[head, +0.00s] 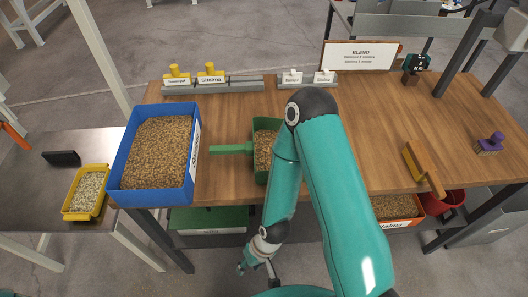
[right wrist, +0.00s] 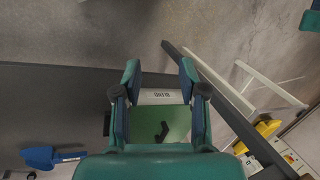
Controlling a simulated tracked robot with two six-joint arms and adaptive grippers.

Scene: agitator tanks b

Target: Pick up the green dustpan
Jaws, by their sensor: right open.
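A green thing with a flat handle (head: 232,149), which looks like the dustpan, lies on the wooden table. Its handle points left, and its pan part holds brown grain and is partly hidden behind my right arm. My right gripper (head: 256,268) is low in front of the table's near edge, below and apart from that thing. In the right wrist view the right gripper (right wrist: 159,75) is open and empty. Beyond its fingers is a green surface (right wrist: 172,124) with a dark mark and a white label; I cannot tell whether it is the dustpan. My left gripper is not in view.
A blue bin of grain (head: 194,165) stands left on the table. A yellow bin (head: 86,218) stands on the lower grey table. A wooden-handled brush (head: 416,163) and purple stamp (head: 490,143) are right. The tabletop's middle right is clear.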

